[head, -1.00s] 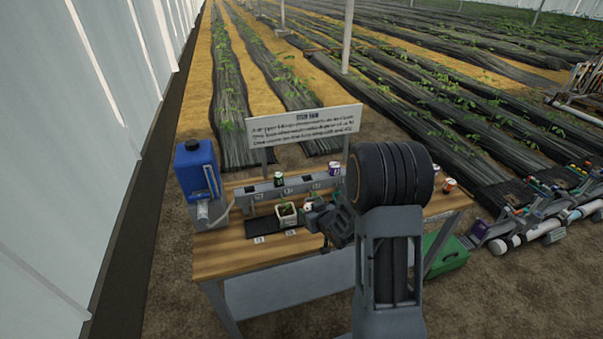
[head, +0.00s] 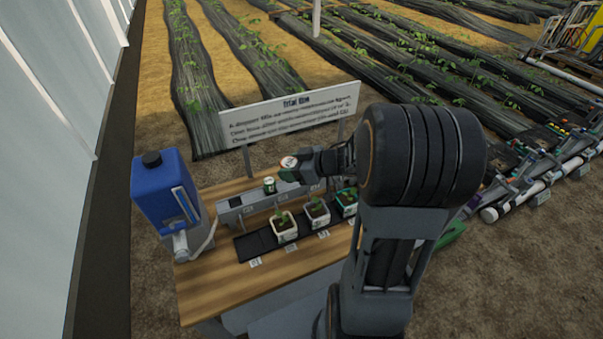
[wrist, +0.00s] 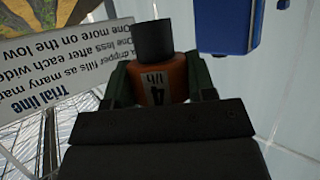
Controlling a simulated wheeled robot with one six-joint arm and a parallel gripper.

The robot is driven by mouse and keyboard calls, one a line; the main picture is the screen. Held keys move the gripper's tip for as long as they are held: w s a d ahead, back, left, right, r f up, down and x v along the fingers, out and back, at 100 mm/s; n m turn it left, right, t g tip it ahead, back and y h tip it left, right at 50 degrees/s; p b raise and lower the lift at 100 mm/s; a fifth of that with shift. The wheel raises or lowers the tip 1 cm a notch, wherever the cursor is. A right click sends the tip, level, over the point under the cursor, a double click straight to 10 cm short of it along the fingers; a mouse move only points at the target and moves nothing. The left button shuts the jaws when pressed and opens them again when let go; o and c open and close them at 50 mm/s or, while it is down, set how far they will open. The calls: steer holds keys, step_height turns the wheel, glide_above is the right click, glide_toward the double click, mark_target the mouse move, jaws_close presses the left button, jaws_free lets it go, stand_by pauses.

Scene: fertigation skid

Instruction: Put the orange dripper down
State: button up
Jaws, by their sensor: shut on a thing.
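The orange dripper (wrist: 170,72), with a black top and a "4 l/h" label, is between the two green fingers of my gripper (wrist: 158,80) in the wrist view. My gripper is shut on it. In the head view my gripper (head: 299,166) is raised in front of the sign, above the grey rail (head: 238,209). Only a pale round end with some red shows at its tip there. A green dripper (head: 270,185) stands on the rail, left of my gripper. My arm hides the rail's right part.
Several potted seedlings, including one white pot (head: 284,230), stand on a black strip (head: 249,247) on the wooden table (head: 215,291). A blue tank (head: 166,190) stands at the left. A white sign (head: 292,115) rises behind the rail. The table's front left is clear.

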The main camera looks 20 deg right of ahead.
steer(key=w+d+f, duration=0.3)
steer(key=d+f, duration=0.1)
steer(key=w+d+f, duration=0.2)
steer(key=f, duration=0.1)
steer(key=shift+w+d+f, duration=0.1)
steer(key=shift+w+d, duration=0.1)
steer(key=shift+w, duration=0.1)
step_height(320, 180, down, 3)
steer(key=shift+w+d+f, duration=0.15)
steer(key=shift+f, duration=0.15)
steer(key=shift+f, duration=0.15)
